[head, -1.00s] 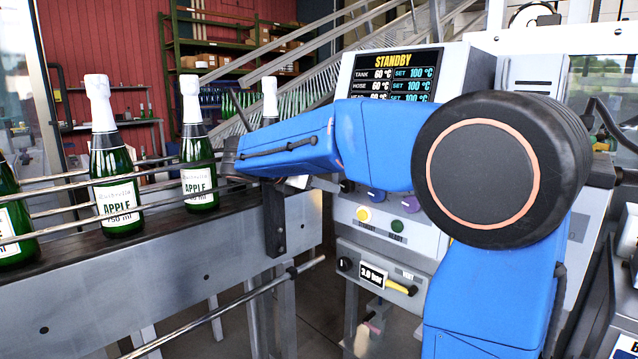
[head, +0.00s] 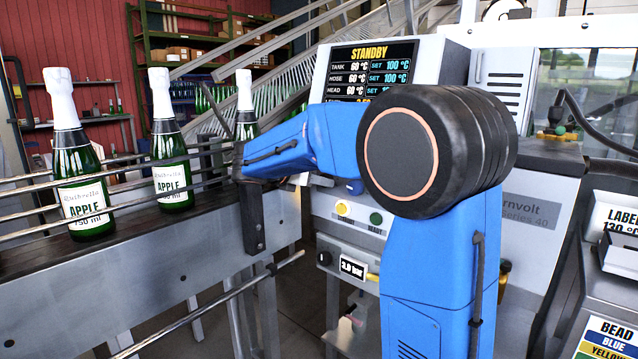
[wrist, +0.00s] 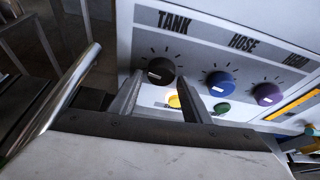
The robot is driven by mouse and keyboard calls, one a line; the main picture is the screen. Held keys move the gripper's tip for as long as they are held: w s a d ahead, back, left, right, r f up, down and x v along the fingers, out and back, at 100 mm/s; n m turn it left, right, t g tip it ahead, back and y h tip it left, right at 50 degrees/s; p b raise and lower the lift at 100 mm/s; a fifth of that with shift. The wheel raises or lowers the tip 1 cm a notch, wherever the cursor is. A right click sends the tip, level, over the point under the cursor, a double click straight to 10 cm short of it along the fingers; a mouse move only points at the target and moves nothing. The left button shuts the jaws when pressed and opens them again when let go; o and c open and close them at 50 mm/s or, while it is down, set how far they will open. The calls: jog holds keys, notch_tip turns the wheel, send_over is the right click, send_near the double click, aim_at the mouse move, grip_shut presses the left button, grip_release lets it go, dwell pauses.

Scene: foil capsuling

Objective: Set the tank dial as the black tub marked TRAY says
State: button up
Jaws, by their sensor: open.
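The black tank dial (wrist: 161,70) sits under the word TANK on the pale panel in the wrist view. Its white mark points to the lower left. My gripper (wrist: 160,90) is open, its two fingers either side of and just below the dial in the picture; I cannot tell whether they touch it. The display (head: 370,72) in the head view reads STANDBY, with TANK at 60 °C and SET 100 °C. My arm hides the tank dial in the head view. I see no tub marked TRAY.
The blue hose dial (wrist: 221,83) and purple head dial (wrist: 267,94) are right of the tank dial. Yellow and green buttons (wrist: 222,108) lie below. Bottles (head: 172,150) line a railed conveyor at left. At right are a LABEL card (head: 619,224) and a BEAD card (head: 606,342).

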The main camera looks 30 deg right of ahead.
jog(key=shift+w+d+f, duration=0.1)
jog(key=shift+d+f, duration=0.05)
jog(key=shift+d, duration=0.25)
jog(key=c, duration=0.8)
jog(key=shift+o, duration=0.2)
jog(key=shift+s+f+m+t+y, duration=0.15)
jog(key=shift+m+t, duration=1.6)
jog(key=shift+m, duration=1.05)
jog(key=shift+s+f+m+t+y, duration=0.15)
jog(key=shift+m+t, duration=1.6)
jog(key=shift+m, duration=1.05)
jog(key=shift+w+r, duration=0.1)
